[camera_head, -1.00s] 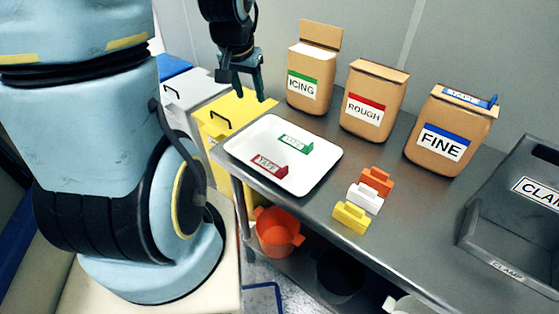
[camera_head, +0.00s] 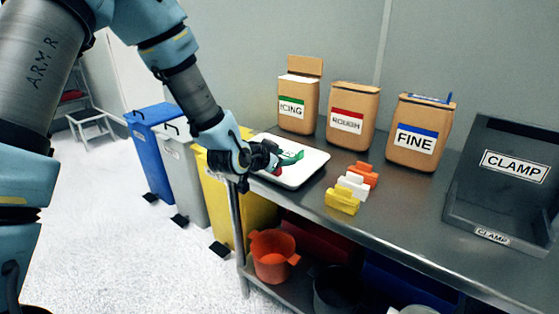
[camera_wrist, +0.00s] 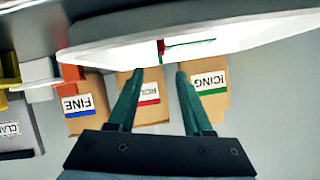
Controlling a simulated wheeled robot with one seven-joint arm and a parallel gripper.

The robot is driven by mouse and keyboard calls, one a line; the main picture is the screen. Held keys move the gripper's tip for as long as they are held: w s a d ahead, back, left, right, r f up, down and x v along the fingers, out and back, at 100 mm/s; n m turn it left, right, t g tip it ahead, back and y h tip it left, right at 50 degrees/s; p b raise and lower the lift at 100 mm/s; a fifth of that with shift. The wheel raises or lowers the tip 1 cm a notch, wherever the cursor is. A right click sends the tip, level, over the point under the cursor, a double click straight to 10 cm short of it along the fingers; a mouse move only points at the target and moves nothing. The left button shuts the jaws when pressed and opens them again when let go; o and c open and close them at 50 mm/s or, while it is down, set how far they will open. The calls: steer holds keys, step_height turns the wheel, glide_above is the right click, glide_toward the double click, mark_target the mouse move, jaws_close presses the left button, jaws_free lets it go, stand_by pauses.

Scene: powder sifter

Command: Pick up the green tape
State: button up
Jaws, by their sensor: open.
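The green tape (camera_wrist: 190,43) lies on the white tray (camera_wrist: 110,52), seen nearly edge-on as a thin green strip in the wrist view. In the head view my gripper (camera_head: 285,160) is low at the tray's left side and partly hides the tape, so their outlines are hard to separate there. In the wrist view the two fingers of my gripper (camera_wrist: 160,73) are apart, with nothing between them. The tape appears beyond the fingertips, toward the right finger in the picture. The red tape (camera_wrist: 161,47) stands beside its left end.
Boxes labelled ICING (camera_head: 298,95), ROUGH (camera_head: 352,115) and FINE (camera_head: 418,133) stand behind the tray. Orange (camera_head: 363,174), white (camera_head: 352,187) and yellow (camera_head: 342,201) clips lie to its right. A grey CLAMP bin (camera_head: 510,170) is at the far right.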

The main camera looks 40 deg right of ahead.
mark_target(298, 157)
steer(key=x, duration=0.3)
steer(key=shift+w+d+f, duration=0.1)
steer(key=p+x, duration=0.2)
steer(key=x, duration=0.2)
steer(key=shift+d, duration=0.3)
steer(key=shift+w+d+f, duration=0.15)
steer(key=shift+d+f, duration=0.1)
steer(key=shift+d, duration=0.2)
steer(key=shift+a+f, duration=0.1)
steer(key=c, duration=0.6)
jaws_close()
